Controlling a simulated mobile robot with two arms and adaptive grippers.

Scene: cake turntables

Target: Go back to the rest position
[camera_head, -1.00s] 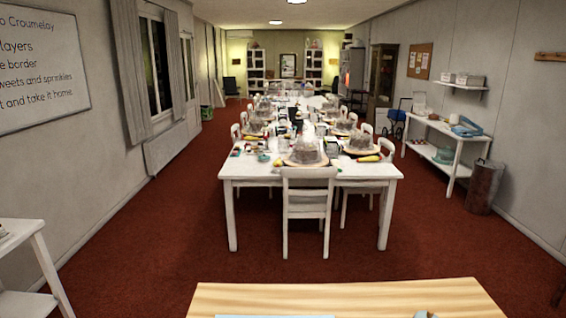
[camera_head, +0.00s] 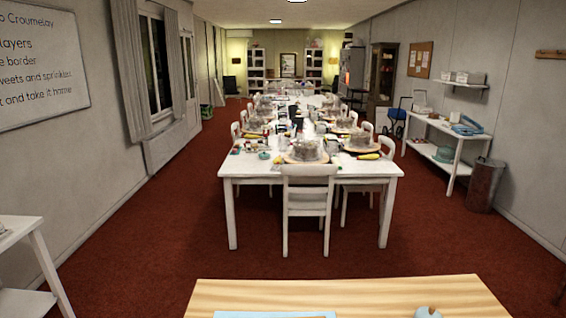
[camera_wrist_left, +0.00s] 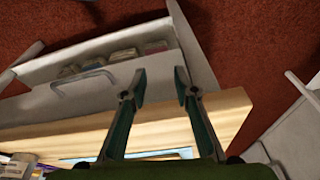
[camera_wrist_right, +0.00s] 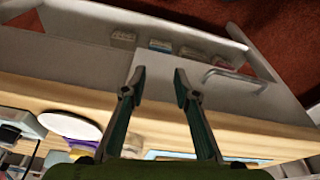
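My left gripper (camera_wrist_left: 160,85) shows in the left wrist view with its two fingers apart and nothing between them. My right gripper (camera_wrist_right: 159,85) shows in the right wrist view, also with fingers apart and empty. Each is seen above or near the edge of a wooden worktop, which shows in the left wrist view (camera_wrist_left: 225,108) and the right wrist view (camera_wrist_right: 262,132). Neither gripper nor arm shows in the head view.
The near wooden table (camera_head: 350,294) carries a light blue flat item (camera_head: 275,314) and a small pale blue piece (camera_head: 428,313). A long white table (camera_head: 262,171) with cakes stands beyond, a white chair (camera_head: 307,205) at its near end. Red floor is open on both sides.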

